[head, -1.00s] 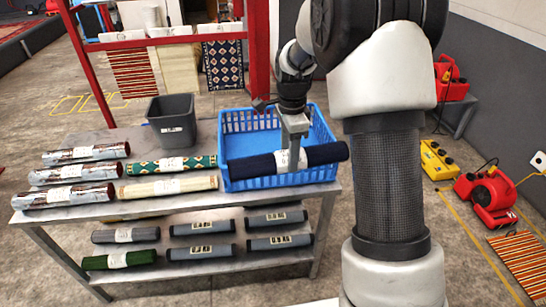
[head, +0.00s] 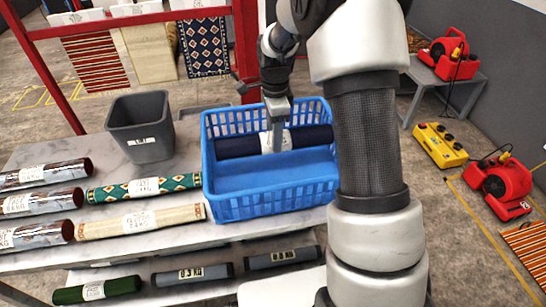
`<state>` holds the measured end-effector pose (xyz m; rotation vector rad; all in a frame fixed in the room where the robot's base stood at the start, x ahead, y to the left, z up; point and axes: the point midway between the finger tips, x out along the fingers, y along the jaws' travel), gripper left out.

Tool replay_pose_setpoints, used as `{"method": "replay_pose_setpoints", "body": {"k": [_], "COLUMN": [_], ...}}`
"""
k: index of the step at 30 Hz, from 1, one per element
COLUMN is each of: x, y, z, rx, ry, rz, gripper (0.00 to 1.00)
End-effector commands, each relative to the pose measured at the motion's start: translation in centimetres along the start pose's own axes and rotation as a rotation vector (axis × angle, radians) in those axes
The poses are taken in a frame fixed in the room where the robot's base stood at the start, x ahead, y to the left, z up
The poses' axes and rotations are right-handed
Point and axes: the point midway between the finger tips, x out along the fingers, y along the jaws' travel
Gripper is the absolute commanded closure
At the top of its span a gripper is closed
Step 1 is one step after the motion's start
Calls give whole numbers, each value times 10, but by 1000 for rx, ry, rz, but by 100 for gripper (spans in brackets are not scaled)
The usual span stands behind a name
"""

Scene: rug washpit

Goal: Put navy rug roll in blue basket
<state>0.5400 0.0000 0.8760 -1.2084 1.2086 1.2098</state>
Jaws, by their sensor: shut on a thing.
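The navy rug roll (head: 238,147) is dark blue with a white label around its middle. It lies crosswise inside the blue basket (head: 265,208), toward the back wall. My gripper (head: 277,143) points down from above and is shut on the roll at its label. The roll's right end reaches close to the basket's right side. Whether the roll touches the basket floor is hard to tell. The front part of the basket floor shows bare and blue.
A grey bin (head: 141,128) stands left of the basket on the grey table (head: 188,239). A green patterned roll (head: 142,188), a cream roll (head: 140,221) and several red-brown rolls (head: 42,204) lie left. More rolls (head: 192,275) lie on the lower shelf. Red blowers (head: 497,188) stand on the right.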

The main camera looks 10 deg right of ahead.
Motion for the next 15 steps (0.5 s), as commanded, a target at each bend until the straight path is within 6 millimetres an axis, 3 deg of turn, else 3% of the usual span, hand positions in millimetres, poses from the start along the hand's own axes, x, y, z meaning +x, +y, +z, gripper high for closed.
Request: {"method": "replay_pose_setpoints", "body": {"k": [3, 11, 15], "x": [23, 44, 65], "y": [0, -1, 0], "z": [-1, -1, 0], "rx": [0, 1, 0], "ry": [1, 0, 0], "rz": [0, -1, 1], "gripper": [91, 91, 91]}}
